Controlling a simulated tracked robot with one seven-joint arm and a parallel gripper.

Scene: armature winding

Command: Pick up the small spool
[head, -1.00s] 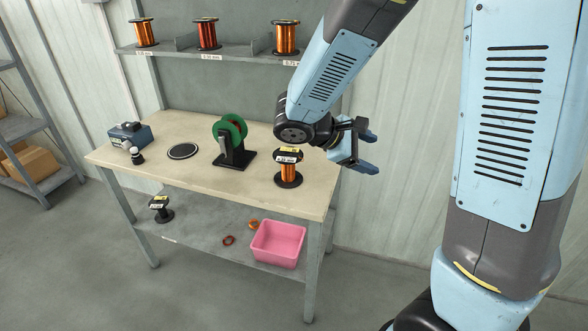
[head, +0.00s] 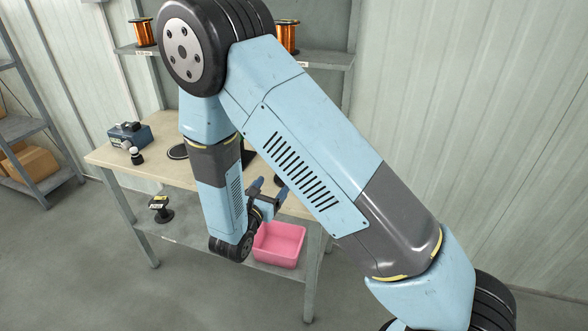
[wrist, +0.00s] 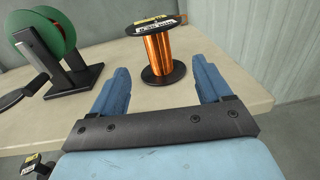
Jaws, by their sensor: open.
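In the wrist view a small spool (wrist: 158,52) of copper wire stands upright on the bench top, with black flanges and a yellow-and-white label on top. My gripper (wrist: 160,72) is open and empty, its blue fingers pointing at this spool, which shows ahead between them. I cannot tell that either finger touches it. In the head view my gripper (head: 271,186) is at the bench's front edge, and my arm hides most of that spool. Another small, dark, nearly bare spool (head: 160,208) stands on the lower shelf; part of it shows in the wrist view (wrist: 38,166).
The bench (head: 122,168) carries a green-flanged winder (wrist: 45,45) left of the copper spool, and a blue-grey device (head: 130,134) at far left. A pink bin (head: 280,246) sits on the lower shelf. Copper spools (head: 287,37) stand on the upper shelf. Bench top right of the copper spool is clear.

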